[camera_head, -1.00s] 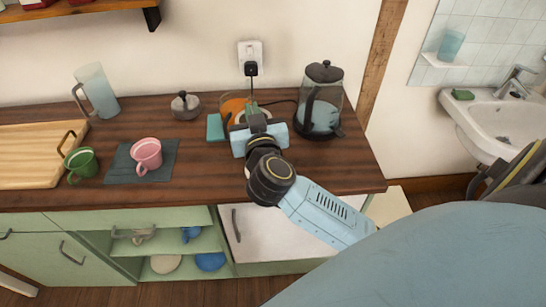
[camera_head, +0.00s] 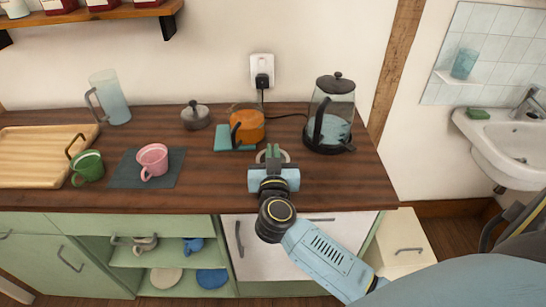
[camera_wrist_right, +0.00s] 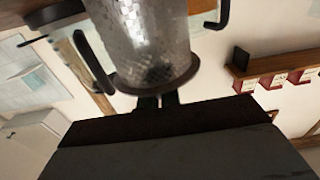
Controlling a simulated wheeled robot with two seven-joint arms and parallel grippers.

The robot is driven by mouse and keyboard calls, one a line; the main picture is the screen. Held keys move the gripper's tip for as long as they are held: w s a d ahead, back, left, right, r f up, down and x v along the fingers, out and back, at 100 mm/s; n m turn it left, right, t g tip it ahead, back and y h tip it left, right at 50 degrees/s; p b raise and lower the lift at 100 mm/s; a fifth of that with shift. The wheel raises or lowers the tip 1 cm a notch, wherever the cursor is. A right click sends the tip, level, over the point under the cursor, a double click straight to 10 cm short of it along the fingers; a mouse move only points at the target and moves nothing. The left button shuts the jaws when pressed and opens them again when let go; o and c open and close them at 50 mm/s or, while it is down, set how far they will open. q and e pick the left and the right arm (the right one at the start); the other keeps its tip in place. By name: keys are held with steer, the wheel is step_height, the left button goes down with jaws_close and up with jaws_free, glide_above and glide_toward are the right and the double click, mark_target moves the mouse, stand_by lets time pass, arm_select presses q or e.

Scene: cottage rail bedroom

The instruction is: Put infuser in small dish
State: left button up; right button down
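My right gripper (camera_head: 273,156) is above the front part of the counter, in front of the orange teapot. In the right wrist view its fingers (camera_wrist_right: 158,101) are shut at the rim of the infuser (camera_wrist_right: 150,45), a silvery mesh cylinder with a brownish rim. That view appears upside down, so the infuser hangs below the fingers. In the head view the gripper mostly hides it. A pale curved edge shows behind the fingers; I cannot tell whether it is the infuser or the small dish. I cannot make out the small dish elsewhere. My left gripper is not in view.
A pink cup (camera_head: 153,158), green cup (camera_head: 88,166) and wooden board (camera_head: 35,160) lie farther left.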

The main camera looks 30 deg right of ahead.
steer(key=shift+f, duration=0.15)
steer(key=c, duration=1.6)
jaws_free()
steer(key=shift+s+a, duration=0.15)
steer(key=shift+s, duration=0.1)
steer(key=p+v, duration=0.1)
steer(key=v, duration=1)
steer(key=shift+s+r+p, duration=0.25)
steer(key=shift+p, duration=0.1)
